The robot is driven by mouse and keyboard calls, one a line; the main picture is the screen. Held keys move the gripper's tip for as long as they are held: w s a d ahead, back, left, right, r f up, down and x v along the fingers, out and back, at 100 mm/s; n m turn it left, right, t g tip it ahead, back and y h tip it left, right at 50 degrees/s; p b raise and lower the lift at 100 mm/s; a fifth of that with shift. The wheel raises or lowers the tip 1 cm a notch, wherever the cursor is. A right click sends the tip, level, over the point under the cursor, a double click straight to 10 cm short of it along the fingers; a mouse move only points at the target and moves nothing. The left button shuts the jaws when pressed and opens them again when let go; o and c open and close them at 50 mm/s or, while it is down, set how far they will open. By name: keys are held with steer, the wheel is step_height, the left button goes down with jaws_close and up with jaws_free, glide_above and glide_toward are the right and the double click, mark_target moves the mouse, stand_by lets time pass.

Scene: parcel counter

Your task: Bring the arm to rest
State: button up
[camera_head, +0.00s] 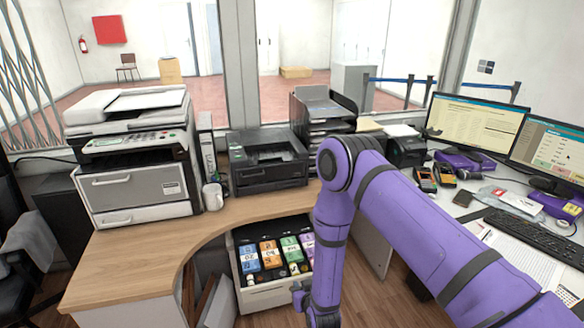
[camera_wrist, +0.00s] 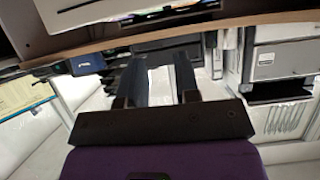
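My purple arm (camera_head: 335,225) reaches in from the right in the head view and bends down in front of the counter, beside an open drawer (camera_head: 275,296). In the wrist view my gripper (camera_wrist: 154,84) shows two dark fingers set apart, with nothing held between them. Pale background and counter equipment show past the fingers. In the head view I cannot make out the fingertips at the bottom of the picture.
The drawer holds blue, orange, green and purple banknotes (camera_head: 270,254). The wooden counter (camera_head: 130,262) carries a large printer (camera_head: 135,155), a white mug (camera_head: 213,196) and a black printer (camera_head: 267,162). A keyboard (camera_head: 522,235) and monitors (camera_head: 473,124) stand at right.

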steer(key=w+d+r+g, duration=0.1)
steer(key=w+d+r, duration=0.15)
steer(key=r, duration=0.75)
steer(key=w+d+r+g, duration=0.1)
steer(key=w+d+r, duration=0.15)
steer(key=r, duration=0.85)
steer(key=w+d+r, duration=0.2)
steer(key=d+r, duration=0.1)
steer(key=r, duration=0.7)
steer(key=s+d+r+m+g+h, duration=0.1)
steer(key=s+d+r, duration=0.5)
steer(key=s+r, duration=0.3)
steer(key=s+d+r+m+g+h, duration=0.1)
steer(key=s+d+r+g, duration=0.1)
steer(key=s+d+r, duration=0.75)
steer(key=s+d+r+g+h, duration=0.1)
steer(key=s+r, duration=0.2)
steer(key=s, duration=0.6)
steer(key=s+d+r+m+g, duration=0.1)
steer(key=s+r, duration=0.3)
steer(key=s, duration=0.5)
steer(key=shift+s+d+h, duration=0.25)
steer(key=shift+d+h, duration=0.15)
steer(key=shift+d, duration=0.3)
steer(key=shift+r, duration=0.1)
